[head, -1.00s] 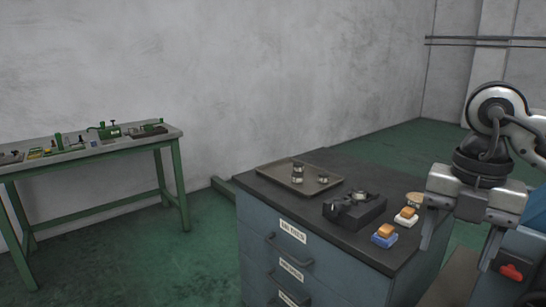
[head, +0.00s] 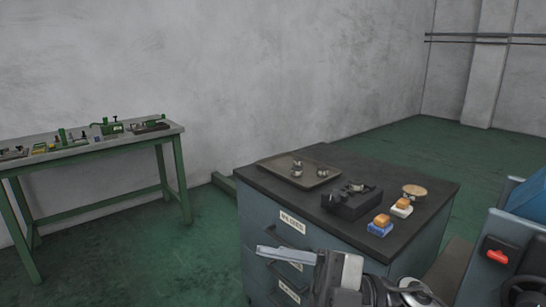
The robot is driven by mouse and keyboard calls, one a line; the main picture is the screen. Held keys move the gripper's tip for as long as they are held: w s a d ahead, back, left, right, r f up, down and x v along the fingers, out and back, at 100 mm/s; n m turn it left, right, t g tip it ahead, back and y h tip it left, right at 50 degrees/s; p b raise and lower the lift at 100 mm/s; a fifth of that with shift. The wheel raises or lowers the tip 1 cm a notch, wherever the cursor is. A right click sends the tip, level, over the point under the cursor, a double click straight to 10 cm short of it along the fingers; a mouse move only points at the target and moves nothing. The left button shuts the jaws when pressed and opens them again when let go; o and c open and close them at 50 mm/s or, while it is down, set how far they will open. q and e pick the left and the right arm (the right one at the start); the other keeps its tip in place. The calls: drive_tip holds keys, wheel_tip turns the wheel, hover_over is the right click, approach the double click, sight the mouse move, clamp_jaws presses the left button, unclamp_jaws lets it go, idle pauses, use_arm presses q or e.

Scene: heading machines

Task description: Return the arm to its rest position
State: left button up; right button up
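My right gripper (head: 284,256) is low in the head view, in front of the drawer cabinet's face and below its top. It is seen from the side with a finger pointing left. A second finger cannot be made out, so its opening is unclear, and I see nothing held. Its arm runs off the bottom edge toward the right. My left gripper is not in view.
A green bench (head: 92,148) stands left. Open floor lies between them.

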drive_tip(key=w+d+f+m+t+h, duration=0.3)
drive_tip(key=d+f+m+t+h, duration=0.25)
drive_tip(key=f+m+t, duration=0.45)
drive_tip(key=w+d+f+m+t+h, duration=0.2)
drive_tip(key=d+f+m+t+h, duration=0.35)
drive_tip(key=m, duration=0.75)
drive_tip(key=s+d+f+m+g+h, duration=0.2)
drive_tip(key=s+f, duration=0.4)
drive_tip(key=f, duration=0.3)
drive_tip(key=s+d+f+m+g+h, duration=0.1)
drive_tip(key=s+f+g+h, duration=0.1)
drive_tip(key=s+f+h, duration=0.3)
wheel_tip(320, 180, down, 4)
drive_tip(key=shift+s+d+f+m, duration=0.1)
drive_tip(key=shift+s+d+m, duration=0.3)
drive_tip(key=shift+s, duration=0.3)
